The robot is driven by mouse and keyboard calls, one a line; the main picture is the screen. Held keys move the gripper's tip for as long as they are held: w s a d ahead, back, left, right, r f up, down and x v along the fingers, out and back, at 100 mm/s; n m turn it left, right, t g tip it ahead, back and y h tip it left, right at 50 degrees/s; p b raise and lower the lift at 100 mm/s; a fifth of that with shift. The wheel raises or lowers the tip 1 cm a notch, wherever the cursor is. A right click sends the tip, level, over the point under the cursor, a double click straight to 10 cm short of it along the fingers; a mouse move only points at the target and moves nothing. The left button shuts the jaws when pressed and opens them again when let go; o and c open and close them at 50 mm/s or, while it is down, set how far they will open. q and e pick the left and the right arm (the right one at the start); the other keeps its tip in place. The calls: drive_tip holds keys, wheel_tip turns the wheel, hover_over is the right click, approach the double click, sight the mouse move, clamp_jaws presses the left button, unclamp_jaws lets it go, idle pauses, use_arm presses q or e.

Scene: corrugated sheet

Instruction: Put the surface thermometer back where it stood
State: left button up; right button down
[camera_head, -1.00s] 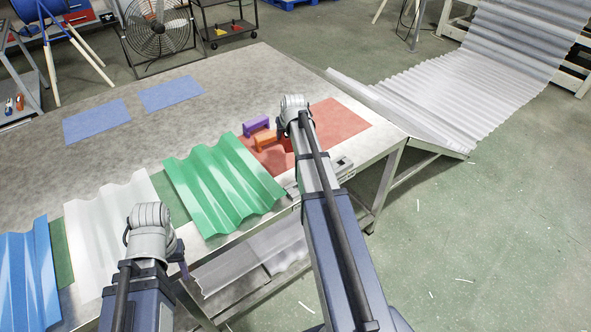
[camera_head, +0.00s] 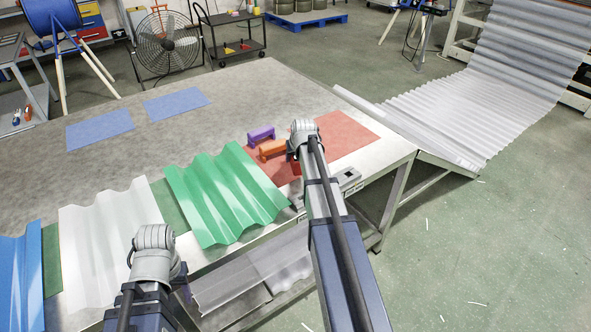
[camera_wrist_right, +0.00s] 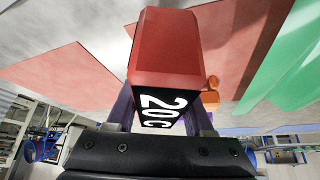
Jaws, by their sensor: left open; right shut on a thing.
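The surface thermometer (camera_wrist_right: 165,50) is a red block with a dark face reading "20C" in the right wrist view. My right gripper (camera_wrist_right: 161,112) is shut on it, its purple fingers at both sides of the block. In the head view my right arm hides most of the thermometer.
An orange handled tool (camera_head: 272,150) and a purple one (camera_head: 261,134) stand close left of my right wrist. A green corrugated sheet (camera_head: 225,195) lies left of them, with a white sheet (camera_head: 105,230) beyond. A grey object (camera_head: 349,180) lies at the table edge, right of the arm.

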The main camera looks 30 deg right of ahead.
drive_tip(key=shift+f+b, duration=1.9)
drive_tip(key=shift+b, duration=0.05)
drive_tip(key=shift+r, duration=0.1)
drive_tip(key=c, duration=0.8)
unclamp_jaws()
drive_tip(key=shift+f, duration=0.2)
drive_tip(key=o, duration=0.5)
drive_tip(key=shift+r, duration=0.15)
